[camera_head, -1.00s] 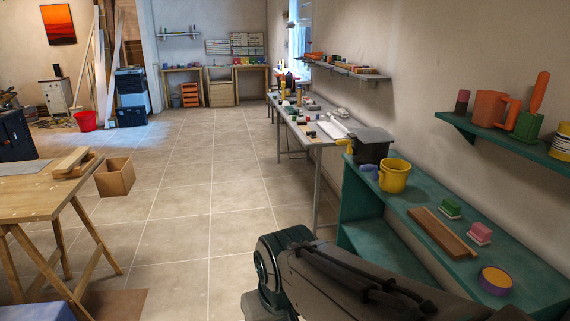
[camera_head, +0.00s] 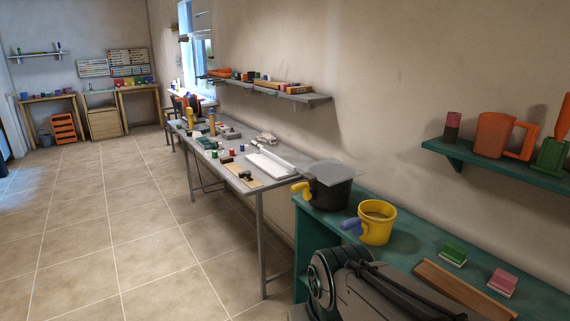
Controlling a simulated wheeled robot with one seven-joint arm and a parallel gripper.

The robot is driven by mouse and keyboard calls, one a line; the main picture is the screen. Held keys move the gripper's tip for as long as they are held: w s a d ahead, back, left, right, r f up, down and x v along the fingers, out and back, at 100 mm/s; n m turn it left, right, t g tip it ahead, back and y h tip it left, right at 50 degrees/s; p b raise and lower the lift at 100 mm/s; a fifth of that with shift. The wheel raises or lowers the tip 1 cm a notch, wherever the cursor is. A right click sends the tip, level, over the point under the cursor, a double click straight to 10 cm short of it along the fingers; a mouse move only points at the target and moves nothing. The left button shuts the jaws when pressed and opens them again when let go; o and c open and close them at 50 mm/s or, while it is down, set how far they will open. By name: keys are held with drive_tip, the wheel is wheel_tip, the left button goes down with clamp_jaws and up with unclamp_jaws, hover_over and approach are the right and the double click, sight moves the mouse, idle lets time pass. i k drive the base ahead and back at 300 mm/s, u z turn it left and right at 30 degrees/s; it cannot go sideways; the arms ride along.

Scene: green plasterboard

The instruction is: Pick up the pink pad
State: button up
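The pink pad (camera_head: 502,281) is a small block with a pink top and a pale base. It lies on the green bench (camera_head: 408,243) at the lower right. A similar green pad (camera_head: 453,254) lies to its left and a little farther back. A brown wooden tray or board (camera_head: 462,290) lies in front of both pads. My arm rises from the bottom edge, in front of the bench and left of the pads. My gripper's fingers are not in view.
A yellow mug (camera_head: 376,223) and a black bucket (camera_head: 327,189) stand on the bench's far end. A green wall shelf (camera_head: 458,156) with an orange mug (camera_head: 491,134) hangs above. A long grey table (camera_head: 238,187) stands beyond. The tiled floor on the left is clear.

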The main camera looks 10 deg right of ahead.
sight(501, 281)
drive_tip(key=z, duration=1)
drive_tip(key=i, duration=0.85)
drive_tip(key=z, duration=0.8)
